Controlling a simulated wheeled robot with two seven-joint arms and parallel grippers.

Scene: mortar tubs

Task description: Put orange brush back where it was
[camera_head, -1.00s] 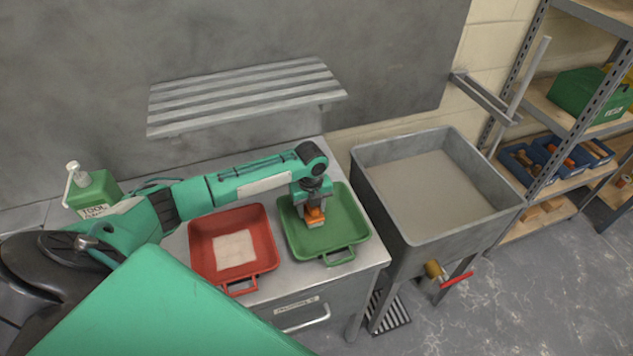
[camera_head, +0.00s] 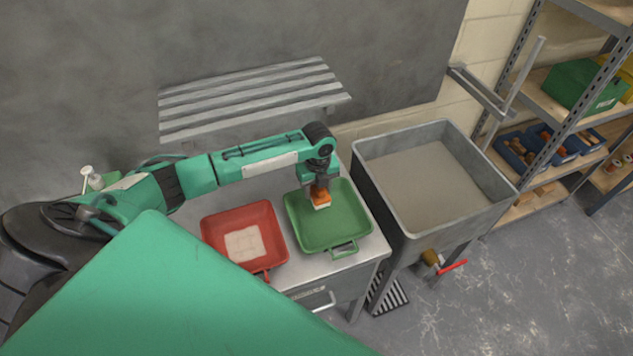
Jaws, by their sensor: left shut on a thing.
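My left gripper (camera_head: 320,186) points down over the green tub (camera_head: 325,240) and is shut on the orange brush (camera_head: 320,199). The brush has an orange top and a pale lower part. It is held above or in the back middle of the green tub; I cannot tell whether it touches the floor of the tub. The gripper hides part of the brush. My right gripper does not show.
A red tub (camera_head: 270,254) with a pale patch inside stands left of the green one on the metal table (camera_head: 367,252). A slatted shelf (camera_head: 255,97) is on the wall behind. A grey sink (camera_head: 364,185) stands to the right. Shelving (camera_head: 547,155) is at far right.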

